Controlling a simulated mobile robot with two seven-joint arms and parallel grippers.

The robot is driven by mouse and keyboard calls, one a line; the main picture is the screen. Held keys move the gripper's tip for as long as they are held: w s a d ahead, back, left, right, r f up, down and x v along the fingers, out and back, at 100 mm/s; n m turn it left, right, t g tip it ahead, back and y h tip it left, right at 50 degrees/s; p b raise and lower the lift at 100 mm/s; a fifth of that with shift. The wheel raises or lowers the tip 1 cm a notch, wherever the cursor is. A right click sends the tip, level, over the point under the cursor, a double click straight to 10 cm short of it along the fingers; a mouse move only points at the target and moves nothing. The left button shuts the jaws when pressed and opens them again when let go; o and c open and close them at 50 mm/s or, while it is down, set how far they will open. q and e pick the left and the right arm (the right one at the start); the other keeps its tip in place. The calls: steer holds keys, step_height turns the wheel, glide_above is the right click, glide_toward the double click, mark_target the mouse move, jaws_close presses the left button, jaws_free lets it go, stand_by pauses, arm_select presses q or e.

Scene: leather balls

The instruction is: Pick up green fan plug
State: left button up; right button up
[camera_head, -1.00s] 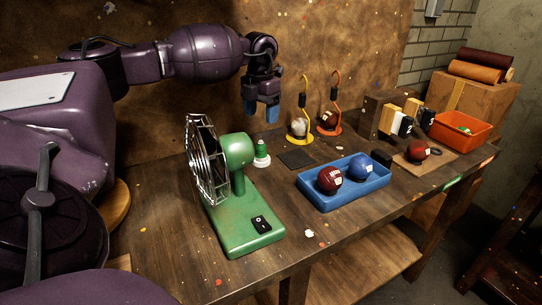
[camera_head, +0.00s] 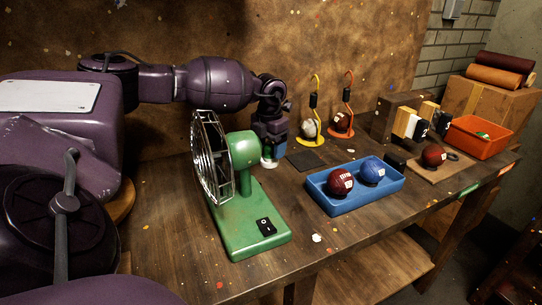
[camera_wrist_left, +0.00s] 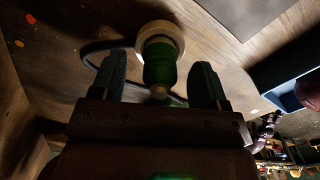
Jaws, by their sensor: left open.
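The green fan plug (camera_wrist_left: 160,68) stands between the two fingers of my left gripper (camera_wrist_left: 160,62) in the left wrist view. It has a green body and a pale tip, and sits at a round white base (camera_wrist_left: 178,32). My left gripper is open, with one finger on each side of the plug and a gap to it. In the head view my left gripper (camera_head: 271,145) is low over the table behind the green fan (camera_head: 240,205) and hides most of the plug. Only the white base shows below the fingers. My right gripper is not in view.
The fan's wire cage (camera_head: 210,155) stands close to the left of my left gripper. A dark cord (camera_wrist_left: 92,47) curves around the plug. A dark square pad (camera_head: 307,160) and a blue tray (camera_head: 330,202) with a red and a blue ball lie to the right.

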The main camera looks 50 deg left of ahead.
mark_target(269, 143)
arm_select(q)
steer(key=shift+f, duration=0.45)
steer(key=c, duration=1)
steer(key=shift+o, duration=0.2)
steer(key=shift+r, duration=0.25)
step_height(269, 143, up, 19)
steer(key=p, duration=0.2)
